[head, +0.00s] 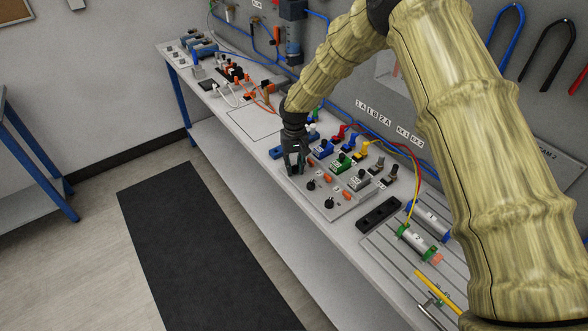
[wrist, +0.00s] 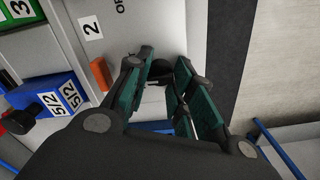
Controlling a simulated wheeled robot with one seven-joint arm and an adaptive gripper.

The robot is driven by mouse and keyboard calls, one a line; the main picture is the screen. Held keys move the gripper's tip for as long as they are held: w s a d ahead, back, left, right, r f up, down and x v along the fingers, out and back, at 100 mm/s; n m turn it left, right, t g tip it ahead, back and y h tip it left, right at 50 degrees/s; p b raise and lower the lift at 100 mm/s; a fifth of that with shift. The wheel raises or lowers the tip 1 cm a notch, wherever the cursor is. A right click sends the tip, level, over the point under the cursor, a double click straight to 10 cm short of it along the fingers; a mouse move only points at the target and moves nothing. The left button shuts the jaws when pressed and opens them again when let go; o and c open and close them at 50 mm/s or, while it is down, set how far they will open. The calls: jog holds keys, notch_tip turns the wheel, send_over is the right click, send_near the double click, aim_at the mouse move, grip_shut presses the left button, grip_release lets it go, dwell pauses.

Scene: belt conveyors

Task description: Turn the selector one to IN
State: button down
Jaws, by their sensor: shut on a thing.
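A row of black selector knobs stands on a light grey panel (head: 345,207) on the bench, with a middle knob (head: 311,185) and a nearer knob (head: 328,203) in plain view. My gripper (head: 294,170) points down at the far end of this row. In the wrist view, my gripper (wrist: 165,68) is closed around a small black knob (wrist: 156,77), which I take to be selector one. The fingers hide most of it, so I cannot read its pointer or its IN mark.
Blue (head: 322,150), green (head: 342,163) and yellow (head: 360,155) valve blocks stand behind the knobs. An orange part (wrist: 101,73) is close to my fingers. A black mat (head: 205,245) lies on the floor before the bench.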

aim_at(295, 166)
jog(key=n+b, duration=0.2)
jog(key=n, duration=0.4)
jog(key=shift+n, duration=0.3)
dwell(0.4)
jog(key=c, duration=1.2)
grip_release()
notch_tip(295, 166, up, 12)
